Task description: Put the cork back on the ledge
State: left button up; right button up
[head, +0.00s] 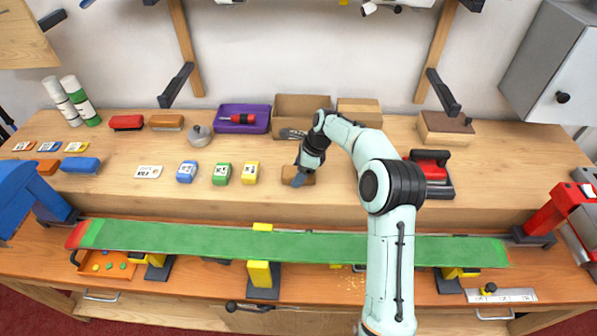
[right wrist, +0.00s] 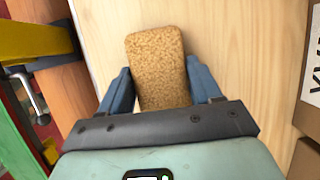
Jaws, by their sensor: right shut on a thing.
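The cork (head: 290,174) is a brown speckled block with rounded corners. It is at the raised wooden ledge (head: 330,200), near its front, right of the yellow block. My right gripper (head: 304,179) is shut on it from above. In the right wrist view the cork (right wrist: 158,68) sits between the two blue fingers of the gripper (right wrist: 160,90), its far end sticking out beyond them over pale wood. I cannot tell whether it touches the ledge surface or is slightly above. My left gripper is not in view.
Blue (head: 187,172), green (head: 221,174) and yellow (head: 250,173) blocks stand left of the cork. A cardboard box (head: 300,103) and purple tray (head: 257,111) are behind. A red-handled tool (head: 432,173) is to the right. A long green strip (head: 190,238) runs along the lower front.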

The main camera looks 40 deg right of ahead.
jog(key=shift+f, duration=0.1)
jog(key=o, duration=1)
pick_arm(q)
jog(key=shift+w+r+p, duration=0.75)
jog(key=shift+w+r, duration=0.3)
pick_arm(e)
jog(key=v, duration=1.2)
jog(key=shift+s, duration=0.1)
